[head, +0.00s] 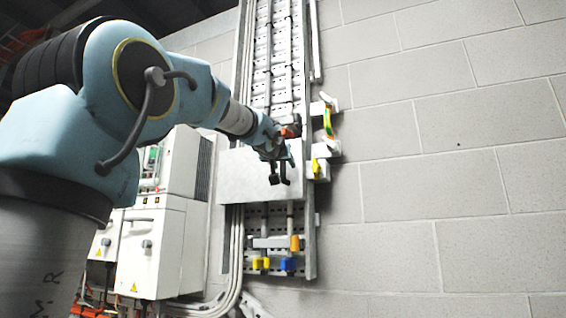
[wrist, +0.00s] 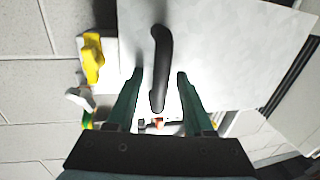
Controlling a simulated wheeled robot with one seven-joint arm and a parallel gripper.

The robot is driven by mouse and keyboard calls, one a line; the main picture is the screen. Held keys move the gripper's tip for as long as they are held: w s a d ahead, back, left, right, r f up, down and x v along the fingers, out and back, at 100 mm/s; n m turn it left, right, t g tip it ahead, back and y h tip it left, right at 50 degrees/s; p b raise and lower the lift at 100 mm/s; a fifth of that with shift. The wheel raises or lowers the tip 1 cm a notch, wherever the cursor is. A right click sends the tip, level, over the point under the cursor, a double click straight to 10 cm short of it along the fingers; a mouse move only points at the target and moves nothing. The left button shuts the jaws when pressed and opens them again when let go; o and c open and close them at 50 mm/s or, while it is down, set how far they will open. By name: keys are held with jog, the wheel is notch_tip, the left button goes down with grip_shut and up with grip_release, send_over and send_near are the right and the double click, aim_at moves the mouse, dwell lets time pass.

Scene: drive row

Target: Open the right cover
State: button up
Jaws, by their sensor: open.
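A flat pale grey cover (head: 238,178) lies across the slotted metal wall frame; it fills much of the wrist view (wrist: 225,45). A black bar handle (wrist: 161,50) stands on the cover. My gripper (head: 277,158) is at the cover's right part in the head view. In the wrist view my gripper (wrist: 160,76) is open, with one green finger on each side of the handle's lower part. I see gaps between the fingers and the handle. Whether the cover has moved from its frame cannot be told.
A yellow part (wrist: 93,58) sticks out beside the cover; in the head view a yellow part (head: 316,167) and a green-yellow part (head: 328,121) are right of it. White cabinets (head: 150,250) stand left. Cables run down the wall. The block wall (head: 450,170) at right is bare.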

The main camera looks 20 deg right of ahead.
jog(key=shift+c, duration=0.2)
grip_shut()
dwell(1.3)
